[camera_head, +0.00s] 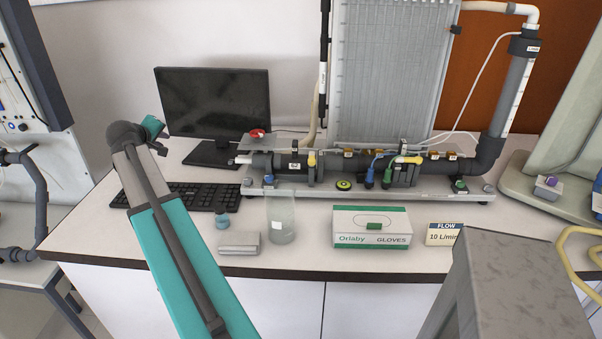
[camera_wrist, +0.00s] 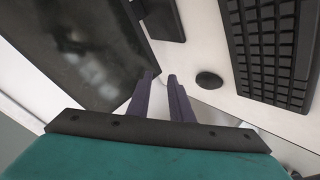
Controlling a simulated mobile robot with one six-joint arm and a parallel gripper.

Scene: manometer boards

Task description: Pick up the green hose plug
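A green hose plug (camera_head: 387,178) stands at the dark pipe assembly on the bench, right beside a blue plug (camera_head: 371,176). A thin hose seems to run from its top. The plug is small in the head view and does not show in the wrist view. My gripper (camera_head: 158,133) is far to the left of it, in front of the monitor and above the keyboard. In the wrist view, the two fingers of my gripper (camera_wrist: 161,77) stand apart with a narrow empty gap between them.
A monitor (camera_head: 212,103) and a keyboard (camera_head: 178,196) are at the left. A grey block (camera_head: 239,242) lies near the front edge.

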